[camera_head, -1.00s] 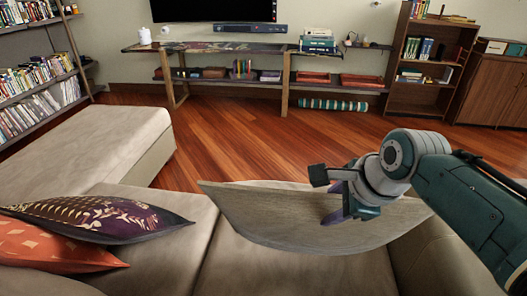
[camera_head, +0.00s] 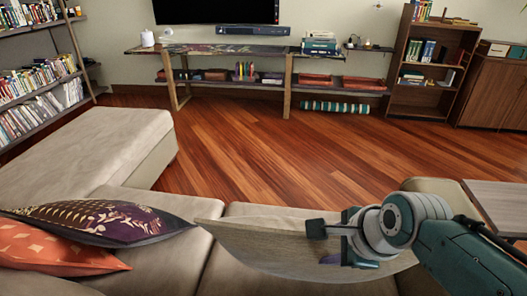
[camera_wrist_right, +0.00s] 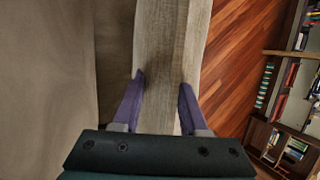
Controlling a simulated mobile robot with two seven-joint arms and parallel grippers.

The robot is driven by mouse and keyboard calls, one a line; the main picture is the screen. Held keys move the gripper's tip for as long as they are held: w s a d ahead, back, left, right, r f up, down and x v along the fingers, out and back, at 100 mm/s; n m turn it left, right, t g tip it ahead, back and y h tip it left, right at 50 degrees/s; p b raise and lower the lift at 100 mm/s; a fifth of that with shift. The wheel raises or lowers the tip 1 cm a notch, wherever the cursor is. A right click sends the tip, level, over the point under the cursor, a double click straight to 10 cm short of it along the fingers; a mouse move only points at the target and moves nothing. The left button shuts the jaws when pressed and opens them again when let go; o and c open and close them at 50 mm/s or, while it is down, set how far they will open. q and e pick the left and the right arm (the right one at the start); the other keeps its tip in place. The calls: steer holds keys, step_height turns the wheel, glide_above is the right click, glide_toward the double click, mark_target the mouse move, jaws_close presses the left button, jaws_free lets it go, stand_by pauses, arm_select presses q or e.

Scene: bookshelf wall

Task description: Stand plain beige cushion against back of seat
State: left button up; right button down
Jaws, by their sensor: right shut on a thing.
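The plain beige cushion (camera_head: 262,250) shows in the head view above the sofa seat, tilted, with its upper edge toward the room. My right gripper (camera_head: 335,248) is shut on the cushion near its right part. In the right wrist view the cushion (camera_wrist_right: 170,45) runs between the two purple fingers of my right gripper (camera_wrist_right: 160,100), which pinch it from both sides. The sofa seat (camera_head: 185,262) lies beneath and left of the cushion. The cushion and my arm hide part of the seat. My left gripper is not in view.
A dark floral cushion (camera_head: 100,220) and an orange cushion (camera_head: 50,248) lie on the sofa at the left. The chaise section (camera_head: 90,150) extends forward. A wooden table (camera_head: 500,205) stands at the right. The wood floor (camera_head: 280,150) is clear ahead.

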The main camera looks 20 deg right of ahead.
steer(key=s+a+f+b, duration=0.1)
steer(key=s+a+f, duration=0.2)
steer(key=s+f, duration=0.2)
steer(key=shift+s+a+f, duration=0.35)
steer(key=shift+s+f, duration=0.05)
steer(key=shift+s, duration=0.1)
steer(key=shift+c, duration=1.8)
jaws_free()
steer(key=shift+s, duration=0.1)
steer(key=p+v, duration=1)
steer(key=p, duration=0.1)
